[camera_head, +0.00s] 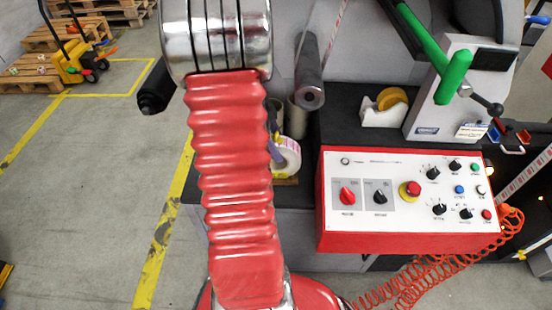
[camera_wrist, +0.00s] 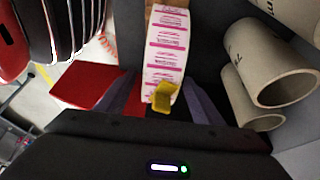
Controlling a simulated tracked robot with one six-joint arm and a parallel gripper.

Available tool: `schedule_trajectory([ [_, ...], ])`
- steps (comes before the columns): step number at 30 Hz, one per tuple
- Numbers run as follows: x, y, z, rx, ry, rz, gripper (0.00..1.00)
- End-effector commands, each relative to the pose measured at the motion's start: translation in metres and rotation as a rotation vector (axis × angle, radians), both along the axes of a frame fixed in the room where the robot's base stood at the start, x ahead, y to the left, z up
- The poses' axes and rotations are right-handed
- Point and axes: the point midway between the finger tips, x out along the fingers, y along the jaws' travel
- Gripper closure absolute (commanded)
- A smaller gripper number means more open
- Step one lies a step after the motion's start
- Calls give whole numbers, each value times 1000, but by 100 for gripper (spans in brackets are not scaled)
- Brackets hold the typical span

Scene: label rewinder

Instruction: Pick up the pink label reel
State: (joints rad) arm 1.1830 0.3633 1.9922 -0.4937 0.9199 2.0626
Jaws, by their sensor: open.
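The pink label reel (camera_wrist: 167,45) is white with pink printed labels and shows edge-on in the upper middle of the wrist view. In the head view the reel (camera_head: 287,157) stands on the dark bench, partly hidden behind my red arm. My gripper (camera_wrist: 160,98) is open. One finger is on each side of the near end of the reel in the wrist view. I cannot tell whether either finger touches it. A small yellow piece (camera_wrist: 164,97) shows at the reel's near end, between the fingers. In the head view my gripper is mostly hidden behind the arm.
A red and white control panel (camera_head: 405,195) stands to the right in the head view. A tape dispenser (camera_head: 385,108) sits behind it. Open floor lies left.

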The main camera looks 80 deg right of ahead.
Motion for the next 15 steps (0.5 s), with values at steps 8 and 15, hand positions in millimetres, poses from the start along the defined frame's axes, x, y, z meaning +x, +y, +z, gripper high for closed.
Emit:
schedule_trajectory([
  [8,0,0,0,0,0,-1,40],
  [15,0,0,0,0,0,-1,57],
])
